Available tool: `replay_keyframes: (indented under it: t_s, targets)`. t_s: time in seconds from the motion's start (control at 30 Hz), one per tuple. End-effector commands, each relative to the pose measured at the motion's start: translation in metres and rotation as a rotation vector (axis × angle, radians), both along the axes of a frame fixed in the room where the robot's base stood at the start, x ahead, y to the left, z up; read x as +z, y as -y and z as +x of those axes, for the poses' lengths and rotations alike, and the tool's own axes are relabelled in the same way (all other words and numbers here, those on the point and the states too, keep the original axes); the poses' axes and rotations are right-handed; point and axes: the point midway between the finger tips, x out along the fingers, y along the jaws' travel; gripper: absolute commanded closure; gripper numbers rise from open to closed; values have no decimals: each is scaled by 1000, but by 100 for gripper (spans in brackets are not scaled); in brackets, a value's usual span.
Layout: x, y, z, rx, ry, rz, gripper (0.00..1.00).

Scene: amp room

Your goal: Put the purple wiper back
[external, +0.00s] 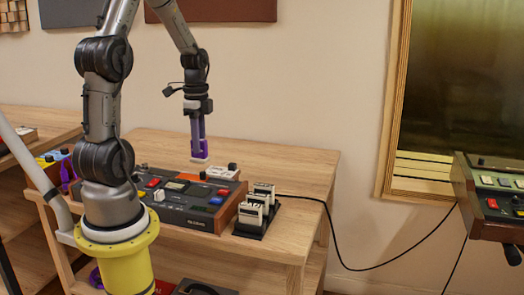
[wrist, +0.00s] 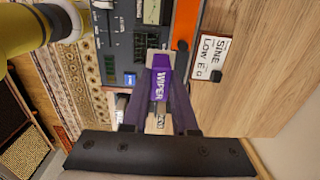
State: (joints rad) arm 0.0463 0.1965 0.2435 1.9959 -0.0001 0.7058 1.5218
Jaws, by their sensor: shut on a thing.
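My gripper (external: 197,112) hangs above the far side of the desk unit in the external view. It is shut on the purple wiper (wrist: 158,84), a small piece with white "WIPER" lettering. In the wrist view the wiper sits between the two fingers, with the desk unit behind it. In the external view a purple shape (external: 198,132) shows below my wrist, where fingers and wiper are hard to tell apart. A pale block (external: 200,160) shows at its lower end. I cannot tell whether it touches anything below.
A dark desk unit (external: 172,208) with coloured buttons stands on the wooden table (external: 285,165). A black rack with white modules (external: 257,207) is at its right. A white labelled module (wrist: 211,58) lies beside the unit. The table's right rear is clear. A cable runs off right.

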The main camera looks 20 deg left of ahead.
Motion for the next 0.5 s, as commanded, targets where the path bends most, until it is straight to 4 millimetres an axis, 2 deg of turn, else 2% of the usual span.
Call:
replay_keyframes:
  t_s: [0.13,0.27,0.37,0.5]
  targets:
    - [1,0,0,52,-5,0,100]
    - [8,5,12,137,4,-1,100]
    - [11,27,27,177,7,-2,100]
    - [13,71,44,184,10,-4,100]
